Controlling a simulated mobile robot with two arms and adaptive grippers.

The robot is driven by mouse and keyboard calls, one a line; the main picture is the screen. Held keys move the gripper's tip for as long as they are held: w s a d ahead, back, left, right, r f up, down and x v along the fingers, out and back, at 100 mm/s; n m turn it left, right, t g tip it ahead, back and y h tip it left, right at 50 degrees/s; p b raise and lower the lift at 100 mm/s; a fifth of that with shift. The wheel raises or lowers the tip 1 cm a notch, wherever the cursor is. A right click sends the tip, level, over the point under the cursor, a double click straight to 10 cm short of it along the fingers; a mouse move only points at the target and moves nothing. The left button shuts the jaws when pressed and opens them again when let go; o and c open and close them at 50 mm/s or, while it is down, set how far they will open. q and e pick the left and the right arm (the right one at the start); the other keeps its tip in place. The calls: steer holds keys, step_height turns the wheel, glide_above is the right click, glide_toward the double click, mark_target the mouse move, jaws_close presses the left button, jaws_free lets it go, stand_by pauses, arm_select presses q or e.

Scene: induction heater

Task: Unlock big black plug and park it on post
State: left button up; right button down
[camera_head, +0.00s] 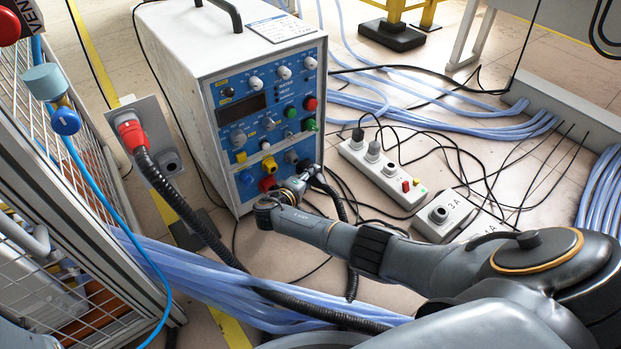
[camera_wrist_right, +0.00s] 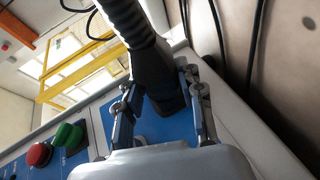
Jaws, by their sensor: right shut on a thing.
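The big black plug (camera_wrist_right: 157,85) is on the blue front panel of the white heater cabinet (camera_head: 263,110), with a ribbed black cable (camera_wrist_right: 125,15) leading from it. In the wrist view, the fingers of my right gripper (camera_wrist_right: 160,92) lie on both sides of the plug and are shut on it. In the head view, my right gripper (camera_head: 295,187) is at the panel's lower right corner and mostly hides the plug. I cannot tell whether the plug is locked. I cannot clearly identify the post. My left gripper is not in view.
A red plug (camera_head: 131,133) with a thick black cable sits in a grey plate at the left. A wire-mesh cage (camera_head: 60,220) stands at the far left. A white power strip (camera_head: 382,172), a grey socket box (camera_head: 443,213) and blue hoses (camera_head: 440,120) lie on the floor to the right.

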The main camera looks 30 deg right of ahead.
steer(key=c, duration=0.8)
jaws_free()
steer(key=shift+a, duration=0.1)
